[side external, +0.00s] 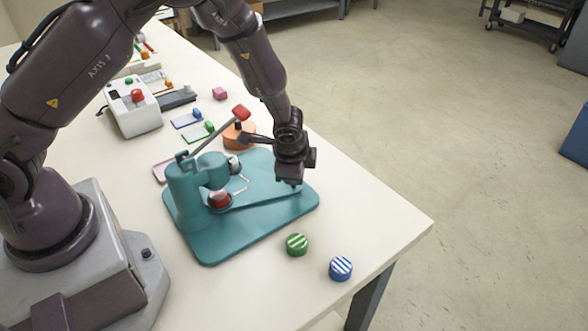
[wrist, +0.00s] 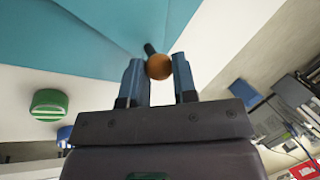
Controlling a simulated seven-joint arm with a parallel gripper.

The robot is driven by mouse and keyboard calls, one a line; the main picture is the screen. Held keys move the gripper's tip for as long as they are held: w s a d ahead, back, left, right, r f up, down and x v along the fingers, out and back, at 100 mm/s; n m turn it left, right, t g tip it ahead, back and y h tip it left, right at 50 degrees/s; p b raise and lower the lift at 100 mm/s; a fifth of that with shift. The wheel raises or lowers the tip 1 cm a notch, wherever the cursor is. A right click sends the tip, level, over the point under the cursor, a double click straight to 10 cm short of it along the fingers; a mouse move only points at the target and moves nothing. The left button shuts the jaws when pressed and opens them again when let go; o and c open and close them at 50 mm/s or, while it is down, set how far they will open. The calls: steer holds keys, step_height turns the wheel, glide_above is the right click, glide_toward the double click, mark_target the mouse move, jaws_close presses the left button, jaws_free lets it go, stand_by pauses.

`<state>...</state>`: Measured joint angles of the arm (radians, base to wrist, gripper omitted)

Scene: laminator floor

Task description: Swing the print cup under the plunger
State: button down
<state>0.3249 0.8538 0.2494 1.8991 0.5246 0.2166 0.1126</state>
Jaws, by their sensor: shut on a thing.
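The teal press (side external: 184,190) stands on its teal base plate (side external: 216,247), with a lever ending in a red grip (side external: 241,113). A red-topped cup (side external: 219,199) sits low in front of the press head (side external: 212,170). A second, pale round cup (side external: 233,163) shows beside the head, partly hidden. A teal bar (side external: 265,198) runs from near the red-topped cup towards my gripper (side external: 291,184). In the wrist view my gripper (wrist: 158,75) is shut on an orange-brown ball knob (wrist: 159,66) with a dark stem. The plunger's lower end is hidden.
A green striped button (side external: 297,244) and a blue striped button (side external: 341,268) lie in front of the plate near the table edge. An orange object (side external: 238,136) stands behind the press. A white box with a red button (side external: 133,110) stands back left.

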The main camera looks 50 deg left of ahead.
steer(key=shift+d, duration=0.1)
steer(key=c, duration=0.9)
jaws_free()
steer(key=shift+s+r, duration=0.1)
steer(key=shift+r, duration=0.05)
steer(key=shift+d+r, duration=0.1)
steer(key=shift+r, duration=0.2)
steer(key=s+d, duration=0.8)
steer(key=s, duration=0.1)
steer(key=shift+d+r, duration=0.15)
steer(key=shift+d, duration=0.05)
